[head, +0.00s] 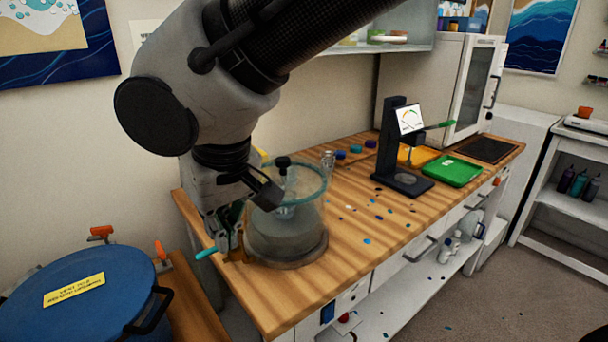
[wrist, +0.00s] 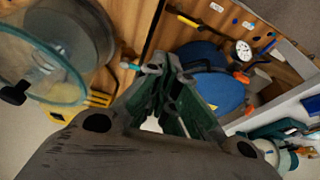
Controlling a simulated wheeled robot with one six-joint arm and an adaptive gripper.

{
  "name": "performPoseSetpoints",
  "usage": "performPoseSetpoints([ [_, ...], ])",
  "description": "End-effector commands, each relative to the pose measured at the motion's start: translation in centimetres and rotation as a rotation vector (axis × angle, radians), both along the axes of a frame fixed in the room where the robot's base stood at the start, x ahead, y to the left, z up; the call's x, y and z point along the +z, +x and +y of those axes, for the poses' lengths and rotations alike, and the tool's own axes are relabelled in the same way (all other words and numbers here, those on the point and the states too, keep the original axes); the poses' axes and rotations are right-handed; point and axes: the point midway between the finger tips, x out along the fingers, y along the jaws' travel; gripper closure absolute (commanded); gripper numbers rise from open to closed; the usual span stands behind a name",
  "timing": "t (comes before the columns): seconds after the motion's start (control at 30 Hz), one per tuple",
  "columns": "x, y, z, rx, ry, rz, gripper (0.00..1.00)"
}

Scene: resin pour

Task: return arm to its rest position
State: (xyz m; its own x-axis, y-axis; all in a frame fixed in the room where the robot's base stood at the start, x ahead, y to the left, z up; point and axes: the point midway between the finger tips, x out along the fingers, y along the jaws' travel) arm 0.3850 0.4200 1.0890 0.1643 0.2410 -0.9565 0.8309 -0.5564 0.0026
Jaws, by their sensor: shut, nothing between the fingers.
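My arm comes in from the top of the head view and bends down at the left end of the wooden bench. My gripper (head: 230,243) hangs low beside the left side of a clear glass chamber (head: 290,232). In the wrist view, my gripper (wrist: 172,98) shows dark green fingers that are shut with nothing between them. The chamber also shows in the wrist view (wrist: 75,25), with a teal rim. Part of the chamber is hidden behind my wrist in the head view. I cannot tell whether my gripper touches it.
A blue lidded tank (head: 75,290) with a yellow label stands at the left; a gauge (wrist: 242,50) shows in the wrist view. A cyan-tipped handle (head: 205,253) sits close to my gripper. A black stand (head: 392,150), green tray (head: 452,171) and white cabinet (head: 440,80) are farther right.

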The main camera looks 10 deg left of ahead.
Motion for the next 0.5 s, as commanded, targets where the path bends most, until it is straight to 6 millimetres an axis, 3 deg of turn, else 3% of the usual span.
performPoseSetpoints([
  [0.17, -0.8, -0.2, -1.1, 0.115, -0.058, -0.018, 1.0],
  [0.27, -2.6, -0.7, -4.8, 0.221, -0.151, -0.011, 1.0],
  [0.5, -1.5, 5.6, -15.7, 0.174, -0.198, 0.031, 1.0],
])
